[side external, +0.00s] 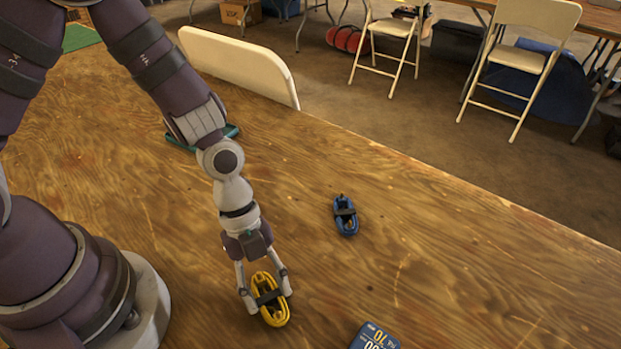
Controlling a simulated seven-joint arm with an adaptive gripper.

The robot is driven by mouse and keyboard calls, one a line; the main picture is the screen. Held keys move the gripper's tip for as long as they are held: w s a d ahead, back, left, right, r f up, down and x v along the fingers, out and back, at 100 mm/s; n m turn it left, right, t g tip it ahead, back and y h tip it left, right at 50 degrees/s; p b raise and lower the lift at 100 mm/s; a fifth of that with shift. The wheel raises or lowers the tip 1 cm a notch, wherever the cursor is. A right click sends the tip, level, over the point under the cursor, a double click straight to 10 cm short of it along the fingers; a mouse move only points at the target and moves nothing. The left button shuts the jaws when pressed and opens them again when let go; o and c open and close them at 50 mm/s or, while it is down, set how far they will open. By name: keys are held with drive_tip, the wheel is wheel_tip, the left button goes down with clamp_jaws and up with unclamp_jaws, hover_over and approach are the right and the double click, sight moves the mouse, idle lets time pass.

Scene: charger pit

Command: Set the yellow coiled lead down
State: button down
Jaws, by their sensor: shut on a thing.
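The yellow coiled lead (270,303) is an oval coil with a black band around its middle. It is at the lower middle of the side external view, at or just above the wooden table (440,240); I cannot tell whether it touches the wood. My gripper (266,297) points down over it, one finger on each side, and is shut on the coil. Part of the coil's sides is hidden by the fingers.
A blue coiled lead (345,216) lies to the right and farther back. A dark blue device with a numbered display (375,337) is at the bottom edge. A teal object (180,143) lies behind my arm. The table's right side is clear.

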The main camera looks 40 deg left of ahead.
drive_tip(key=c, duration=0.7)
unclamp_jaws()
drive_tip(key=shift+f, duration=0.1)
drive_tip(key=shift+w+a+r+n+t+y, duration=0.1)
drive_tip(key=shift+a+r+n+t+y, duration=0.9)
drive_tip(key=shift+a+r+n, duration=2)
drive_tip(key=shift+a+r+n+t+y, duration=0.4)
drive_tip(key=shift+a+r+n+t, duration=1.2)
drive_tip(key=shift+r+n, duration=2.6)
drive_tip(key=shift+w+a+r+n+t+y, duration=0.1)
drive_tip(key=shift+a+r+n+t+y, duration=0.8)
drive_tip(key=shift+a+r+n, duration=2.6)
drive_tip(key=shift+d+f+n, duration=0.2)
drive_tip(key=shift+d+n, duration=0.1)
drive_tip(key=shift+d, duration=0.2)
drive_tip(key=shift+d+f+n, duration=0.15)
drive_tip(key=shift+d+n, duration=0.15)
drive_tip(key=shift+d, duration=0.15)
